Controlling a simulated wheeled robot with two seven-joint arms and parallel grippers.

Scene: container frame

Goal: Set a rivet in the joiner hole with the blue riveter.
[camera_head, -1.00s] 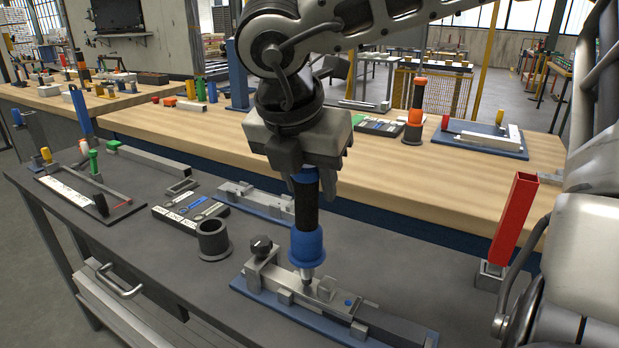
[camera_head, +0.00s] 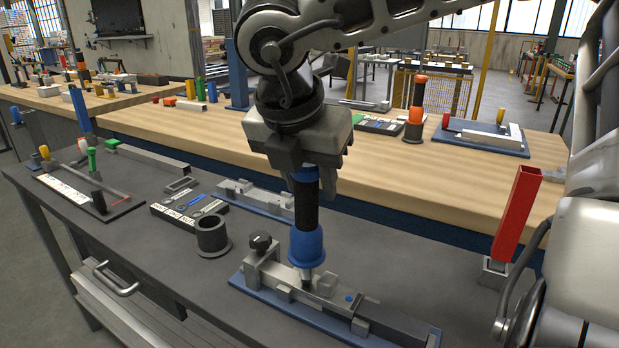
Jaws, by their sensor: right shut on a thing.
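My right gripper (camera_head: 308,156) is shut on the blue riveter (camera_head: 307,245), which has a black middle and blue bands. The riveter stands upright, nose down, over the metal joiner (camera_head: 327,284) in the blue-based fixture (camera_head: 262,294). Its nose meets the joiner's top or is just above it; I cannot tell which. The hole under the nose is hidden. A small blue dot (camera_head: 348,298) shows on the metal right of the nose. My left gripper is not in view.
A dark round cup (camera_head: 212,240) and a black tray of labelled tools (camera_head: 188,212) stand left of the fixture. A second blue-based fixture (camera_head: 262,205) lies behind. A red upright handle (camera_head: 516,214) stands at the right. The bench front left is clear.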

